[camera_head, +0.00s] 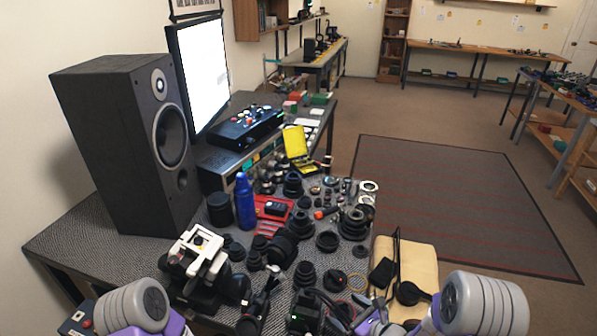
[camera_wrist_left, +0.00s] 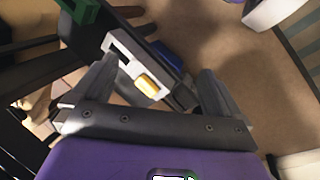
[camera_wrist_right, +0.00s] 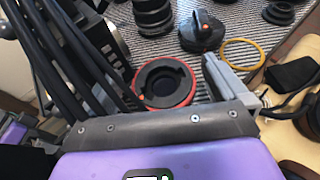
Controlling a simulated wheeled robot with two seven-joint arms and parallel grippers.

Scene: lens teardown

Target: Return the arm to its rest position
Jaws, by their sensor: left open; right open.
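My right gripper (camera_head: 370,310) shows at the bottom of the head view, low over the front edge of the crowded bench (camera_head: 80,245). In the right wrist view its jaws (camera_wrist_right: 165,75) are open. A black lens part with a red ring (camera_wrist_right: 165,82) shows between them, not gripped; black cables cover much of the left side there. My left gripper (camera_wrist_left: 157,70) is open and empty in the left wrist view, with floor and a dark piece with a yellow block (camera_wrist_left: 148,86) beyond its fingers. Its fingers are not visible in the head view, only my left arm.
Lens parts crowd the bench beside a blue bottle (camera_head: 244,200), a white device (camera_head: 198,252) and a black speaker (camera_head: 120,140). A yellow ring (camera_wrist_right: 240,54) lies near the right gripper. A tan pad (camera_head: 420,262) holds dark tools. The floor mat (camera_head: 450,200) beyond is clear.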

